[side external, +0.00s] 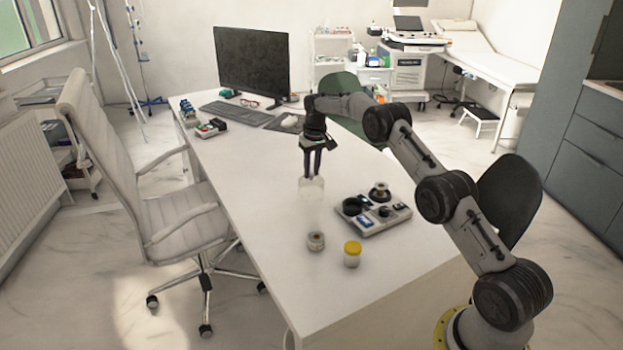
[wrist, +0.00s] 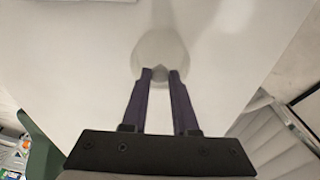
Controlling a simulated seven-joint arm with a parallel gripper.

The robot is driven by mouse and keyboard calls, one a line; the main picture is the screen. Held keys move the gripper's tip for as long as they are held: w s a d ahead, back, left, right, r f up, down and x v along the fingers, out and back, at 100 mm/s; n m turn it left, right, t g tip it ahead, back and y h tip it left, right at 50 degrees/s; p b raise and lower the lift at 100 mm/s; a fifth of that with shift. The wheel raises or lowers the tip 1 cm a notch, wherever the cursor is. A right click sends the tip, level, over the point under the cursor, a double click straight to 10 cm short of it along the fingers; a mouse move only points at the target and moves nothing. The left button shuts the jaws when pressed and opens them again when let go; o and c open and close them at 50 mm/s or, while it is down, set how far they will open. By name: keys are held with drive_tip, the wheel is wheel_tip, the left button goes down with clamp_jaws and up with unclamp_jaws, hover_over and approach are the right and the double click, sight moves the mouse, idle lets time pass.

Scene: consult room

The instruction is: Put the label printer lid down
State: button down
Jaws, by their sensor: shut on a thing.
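My gripper (side external: 313,177) points down over the middle of the white desk, its purple fingers shut on a pale, translucent lid (side external: 312,188). In the wrist view the lid (wrist: 160,46) is a whitish round shape, with a small grey knob between the fingertips (wrist: 160,75). Its edges are faint against the white desk, and I cannot tell whether it touches the desk. A light-grey device (side external: 374,222) with black round parts and blue pieces sits to the right of the gripper; I cannot tell whether it is the label printer.
A small grey round container (side external: 316,241) and a yellow-capped jar (side external: 352,254) stand in front on the desk (side external: 270,190). A monitor (side external: 252,62), keyboard (side external: 236,113) and small coloured items (side external: 211,128) are at the back. The desk left of the gripper is clear.

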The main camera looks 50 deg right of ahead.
sight(312, 174)
drive_tip(key=shift+w+f, duration=0.1)
drive_tip(key=shift+f, duration=1.65)
drive_tip(key=shift+f, duration=0.15)
drive_tip(key=c, duration=0.7)
unclamp_jaws()
